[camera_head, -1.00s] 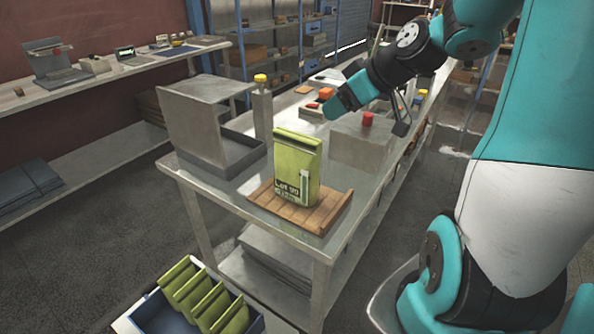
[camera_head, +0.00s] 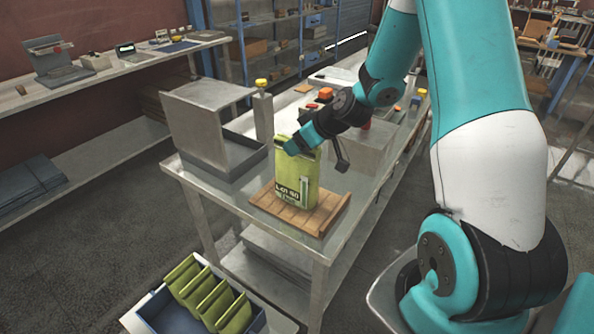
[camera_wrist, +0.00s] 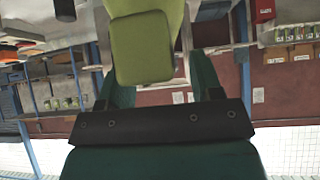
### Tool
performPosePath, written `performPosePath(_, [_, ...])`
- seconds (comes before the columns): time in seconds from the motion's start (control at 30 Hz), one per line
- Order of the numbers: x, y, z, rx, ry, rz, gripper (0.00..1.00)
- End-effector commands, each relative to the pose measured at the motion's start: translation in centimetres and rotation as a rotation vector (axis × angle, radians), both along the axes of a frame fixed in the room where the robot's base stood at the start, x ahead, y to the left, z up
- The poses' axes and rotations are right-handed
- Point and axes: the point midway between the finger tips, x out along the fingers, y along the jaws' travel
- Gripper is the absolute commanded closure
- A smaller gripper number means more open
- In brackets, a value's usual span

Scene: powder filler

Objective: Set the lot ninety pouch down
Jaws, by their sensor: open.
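The lot ninety pouch (camera_head: 297,183) is green, with "Lot 90" printed on its front. It stands upright on a slatted wooden board (camera_head: 328,220) at the near corner of the metal table. My gripper (camera_head: 287,146) is at the top of the pouch in the head view and hides part of its upper edge. In the wrist view the pouch's top (camera_wrist: 143,47) lies between the two teal fingers (camera_wrist: 160,85) of my open gripper. I cannot tell whether either finger touches it.
A grey metal box with a raised plate (camera_head: 222,150) stands left of the board. A yellow-capped post (camera_head: 262,110) is behind it. A blue-lined bin (camera_head: 165,318) of several green pouches sits below the table. Red and orange buttons (camera_head: 325,93) are farther back.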

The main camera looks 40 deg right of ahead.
Motion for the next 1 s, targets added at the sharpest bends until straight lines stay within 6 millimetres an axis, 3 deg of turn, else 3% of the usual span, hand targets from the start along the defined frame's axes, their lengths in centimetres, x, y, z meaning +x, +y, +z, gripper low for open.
performPosePath(0.37, [0.73,0.29,-0.83,0.0,-0.001,-0.001,0.4])
performPosePath(0.63, [0.72,0.28,-0.81,0.0,0.0,0.0,1.0])
performPosePath(1.0, [0.75,0.27,-0.56,-0.001,-0.002,0.0,1.0])
